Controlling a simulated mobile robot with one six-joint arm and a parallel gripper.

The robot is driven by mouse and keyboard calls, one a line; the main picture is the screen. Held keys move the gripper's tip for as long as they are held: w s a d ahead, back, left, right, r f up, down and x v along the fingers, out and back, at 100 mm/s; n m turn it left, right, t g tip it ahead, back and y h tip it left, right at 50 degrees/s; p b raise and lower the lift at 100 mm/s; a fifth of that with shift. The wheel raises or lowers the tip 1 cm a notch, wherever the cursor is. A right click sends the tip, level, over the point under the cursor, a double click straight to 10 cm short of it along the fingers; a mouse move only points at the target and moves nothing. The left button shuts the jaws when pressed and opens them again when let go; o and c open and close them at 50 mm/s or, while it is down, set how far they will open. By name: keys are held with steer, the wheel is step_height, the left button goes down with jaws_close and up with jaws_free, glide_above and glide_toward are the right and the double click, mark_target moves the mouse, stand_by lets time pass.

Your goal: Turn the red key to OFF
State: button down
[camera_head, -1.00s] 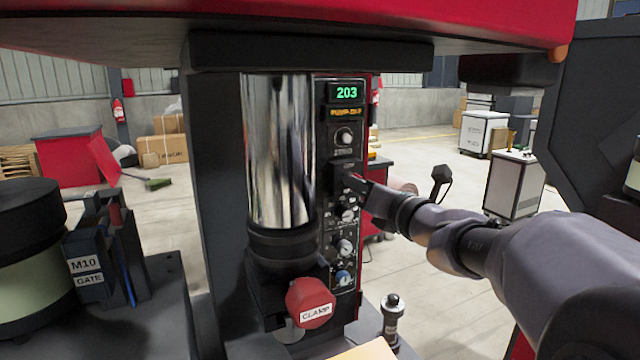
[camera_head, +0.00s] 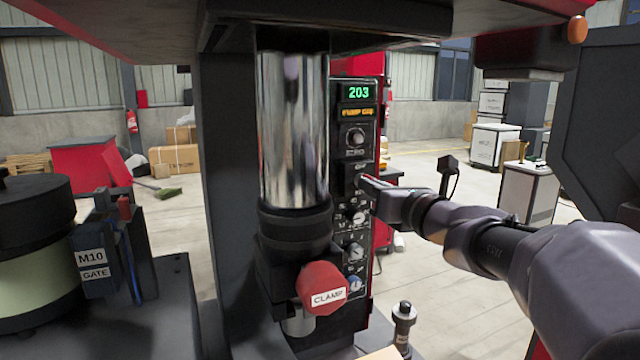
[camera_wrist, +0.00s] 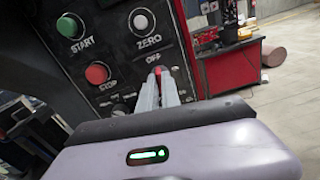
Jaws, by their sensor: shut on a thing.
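The control panel (camera_head: 343,215) stands upright beside the shiny cylinder in the head view. My gripper (camera_head: 364,181) reaches it from the right, at mid-height, and hides the key there. In the wrist view my gripper's grey fingers (camera_wrist: 158,78) are shut on the red key (camera_wrist: 157,69), of which only a small red bit shows between the tips. The OFF label (camera_wrist: 152,57) is just above the key. The fingers hide whatever is below it, so the key's exact angle cannot be told.
A white ZERO knob (camera_wrist: 142,22), green START button (camera_wrist: 68,26) and red STOP button (camera_wrist: 97,73) surround the key. A green display (camera_head: 357,92) reads 203. A red CLAMP knob (camera_head: 322,287) sticks out low. Open floor lies to the right.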

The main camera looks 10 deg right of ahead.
steer(key=shift+n+b, duration=0.7)
steer(key=shift+n, duration=0.4)
steer(key=c, duration=1.5)
jaws_free()
steer(key=shift+s, duration=0.1)
steer(key=s, duration=0.3)
steer(key=s+d, duration=0.1)
steer(key=s, duration=0.2)
steer(key=shift+s+d, duration=0.2)
steer(key=shift+s, duration=0.1)
